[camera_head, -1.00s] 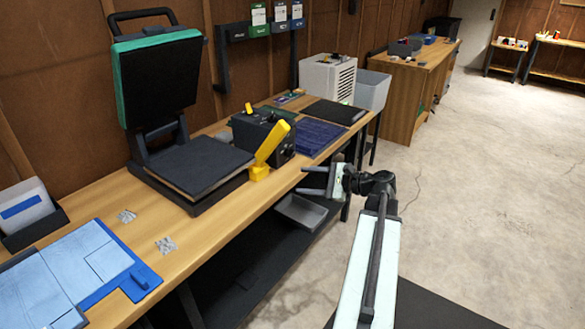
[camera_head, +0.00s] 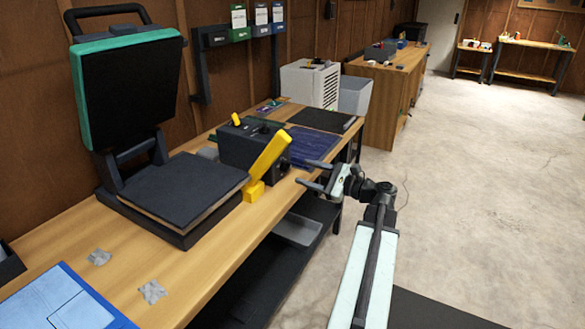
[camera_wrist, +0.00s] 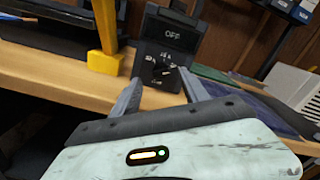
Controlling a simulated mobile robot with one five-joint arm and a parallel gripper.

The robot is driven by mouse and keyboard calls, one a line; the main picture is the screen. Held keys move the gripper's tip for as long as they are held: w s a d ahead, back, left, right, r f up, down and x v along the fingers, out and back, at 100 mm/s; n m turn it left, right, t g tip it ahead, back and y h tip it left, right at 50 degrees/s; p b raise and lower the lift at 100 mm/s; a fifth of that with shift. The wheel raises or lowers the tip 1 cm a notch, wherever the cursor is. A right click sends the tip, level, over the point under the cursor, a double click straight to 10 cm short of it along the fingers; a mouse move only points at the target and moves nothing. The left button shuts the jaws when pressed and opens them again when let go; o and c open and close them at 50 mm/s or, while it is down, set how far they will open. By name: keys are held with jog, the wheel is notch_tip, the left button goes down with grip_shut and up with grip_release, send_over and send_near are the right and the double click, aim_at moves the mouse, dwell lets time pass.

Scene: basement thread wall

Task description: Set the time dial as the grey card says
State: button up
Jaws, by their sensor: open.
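The black control box (camera_head: 243,150) stands on the bench beside the heat press. In the wrist view, the box (camera_wrist: 170,38) faces me with an OFF window and a dark dial (camera_wrist: 160,70) with pale marks around it; the setting is too small to read. My gripper (camera_head: 306,174) is open and empty, just in front of the box at the bench edge. In the wrist view, its fingers (camera_wrist: 160,84) point at the dial, one on each side, apart from it.
A yellow lever (camera_head: 268,155) rises close left of the gripper, also in the wrist view (camera_wrist: 105,30). The heat press (camera_head: 180,190) stands open behind it. A blue mat (camera_head: 312,142) lies beyond the box. The floor to the right is clear.

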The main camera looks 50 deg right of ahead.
aim_at(285, 166)
jog(key=x, duration=0.6)
jog(key=shift+w, duration=0.2)
jog(key=shift+d, duration=0.1)
jog(key=shift+c, duration=0.3)
